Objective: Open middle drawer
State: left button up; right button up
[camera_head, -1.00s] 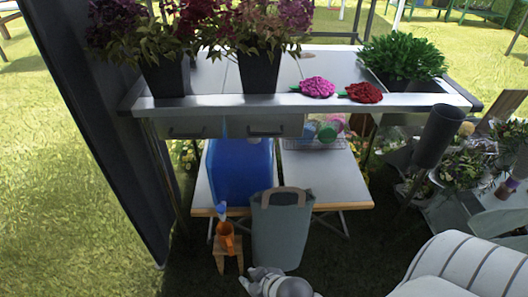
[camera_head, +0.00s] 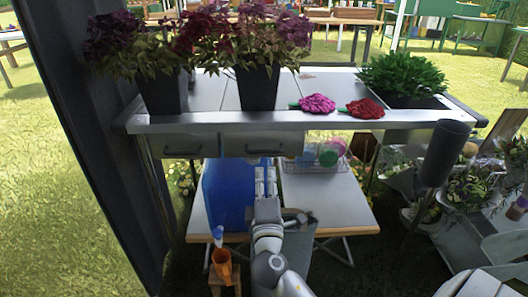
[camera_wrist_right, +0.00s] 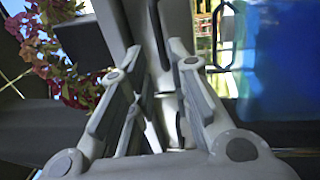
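The metal table (camera_head: 220,118) has drawers under its top. The middle drawer (camera_head: 240,146) has a pale front with a dark bar handle and looks shut. The left drawer (camera_head: 183,146) beside it has a similar handle and also looks shut. My right gripper (camera_head: 265,174) points up just below the middle drawer's handle, in front of the blue container. Its two fingers stand apart with nothing seen held between them; they also show spread in the right wrist view (camera_wrist_right: 155,80). I cannot tell if the fingertips touch the handle. My left gripper is not in view.
Below the drawers are the blue container (camera_head: 222,200) and a wire basket (camera_head: 310,161) of colourful items on a low shelf (camera_head: 330,200). Potted flowers (camera_head: 258,88) stand on the tabletop. A dark cylinder (camera_head: 443,155) stands at the right.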

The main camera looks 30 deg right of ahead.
aim_at(264, 151)
jog(key=x, duration=1)
jog(key=shift+w+d, duration=0.15)
jog(key=shift+d, duration=0.05)
grip_shut()
